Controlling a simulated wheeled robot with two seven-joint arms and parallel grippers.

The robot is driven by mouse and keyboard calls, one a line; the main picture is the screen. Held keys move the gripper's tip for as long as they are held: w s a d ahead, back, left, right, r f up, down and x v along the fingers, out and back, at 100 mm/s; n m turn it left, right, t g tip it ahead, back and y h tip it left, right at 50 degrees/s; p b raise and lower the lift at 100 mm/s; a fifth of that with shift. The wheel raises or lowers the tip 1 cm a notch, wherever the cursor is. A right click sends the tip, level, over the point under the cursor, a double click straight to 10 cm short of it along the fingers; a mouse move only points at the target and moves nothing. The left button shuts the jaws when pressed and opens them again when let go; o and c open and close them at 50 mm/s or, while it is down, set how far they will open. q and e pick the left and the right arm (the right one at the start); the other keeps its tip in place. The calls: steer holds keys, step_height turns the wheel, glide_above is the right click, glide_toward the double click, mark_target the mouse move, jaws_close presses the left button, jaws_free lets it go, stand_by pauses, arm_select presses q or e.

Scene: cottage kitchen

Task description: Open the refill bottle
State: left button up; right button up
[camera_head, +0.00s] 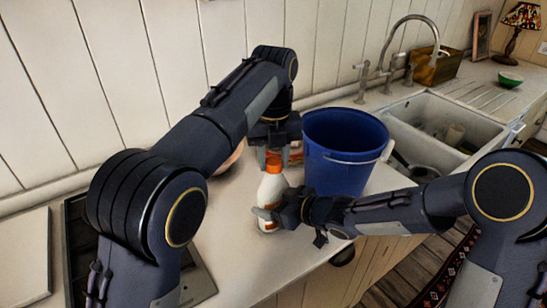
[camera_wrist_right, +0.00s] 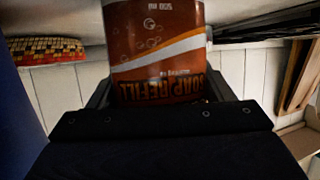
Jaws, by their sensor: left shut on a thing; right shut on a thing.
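The refill bottle (camera_head: 270,188) is white with an orange cap (camera_head: 273,166) and stands upright on the counter. My left gripper (camera_head: 274,154) points down from above and is shut on the cap; its fingers partly hide the top. My right gripper (camera_head: 268,213) reaches in from the right and is shut on the bottle's lower body. In the right wrist view the bottle's brown and white label (camera_wrist_right: 158,50) fills the space between the fingers, its "SOAP REFILL" print upside down.
A blue bucket (camera_head: 342,160) stands close to the right of the bottle. A sink (camera_head: 440,125) with a tap (camera_head: 410,40) lies beyond it. A round pale object (camera_head: 232,160) is partly hidden behind my left arm.

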arm_select(q)
steer(key=n, duration=0.7)
steer(key=shift+n, duration=0.4)
steer(key=n, duration=1.4)
steer(key=shift+r+n, duration=0.1)
steer(key=shift+n, duration=0.2)
steer(key=n, duration=1.4)
steer(key=shift+n, duration=0.4)
steer(key=n, duration=1.7)
steer(key=shift+r, duration=0.2)
steer(key=shift+r, duration=0.95)
